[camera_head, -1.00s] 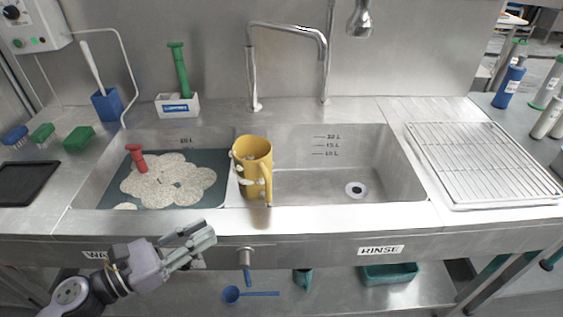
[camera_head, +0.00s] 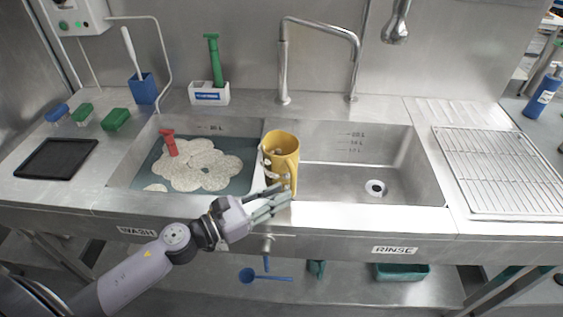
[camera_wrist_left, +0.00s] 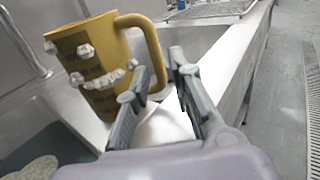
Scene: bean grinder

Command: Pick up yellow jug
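The yellow jug (camera_head: 283,154) stands upright at the divider between the wash and rinse basins, with pale foam-like lumps on its side. Its handle faces the front right. In the left wrist view the jug (camera_wrist_left: 92,62) is just ahead and to the left, with its handle (camera_wrist_left: 155,48) near the fingertips. My left gripper (camera_head: 280,199) is at the sink's front edge, just in front of the jug's lower part. My right gripper is not in view.
The wash basin holds dark water with foam (camera_head: 205,168) and a red-handled item (camera_head: 169,143). The rinse basin (camera_head: 350,184) is empty. A tall tap (camera_head: 284,70) stands behind the jug. A wire rack (camera_head: 500,170) lies at the right.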

